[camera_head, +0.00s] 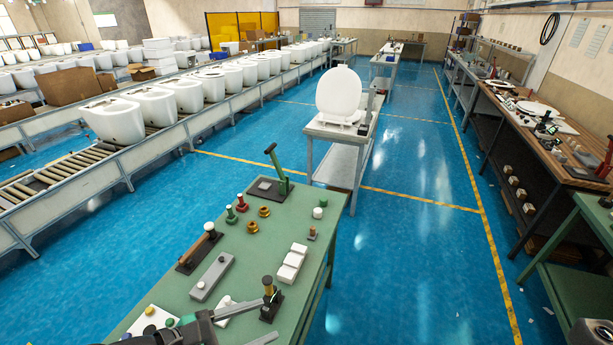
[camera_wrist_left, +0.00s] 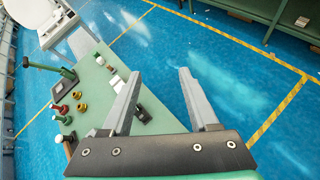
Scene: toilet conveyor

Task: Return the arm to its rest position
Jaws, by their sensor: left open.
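My left gripper (camera_head: 270,318) is at the near edge of the green workbench (camera_head: 165,296), low in the head view. In the left wrist view the left gripper (camera_wrist_left: 160,77) has its two grey fingers spread with nothing between them; blue floor and a corner of the bench lie beyond. A dark post-like part (camera_head: 268,290) on the bench is close to the fingertips in the head view; I cannot tell if they touch. My right gripper is not in view.
The bench holds a green-handled clamp (camera_head: 279,172), brass rings (camera_head: 264,211), white blocks (camera_head: 291,263) and a grey bar (camera_head: 212,277). A white toilet seat (camera_head: 339,94) stands on a cart beyond. Open blue floor lies right of the bench.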

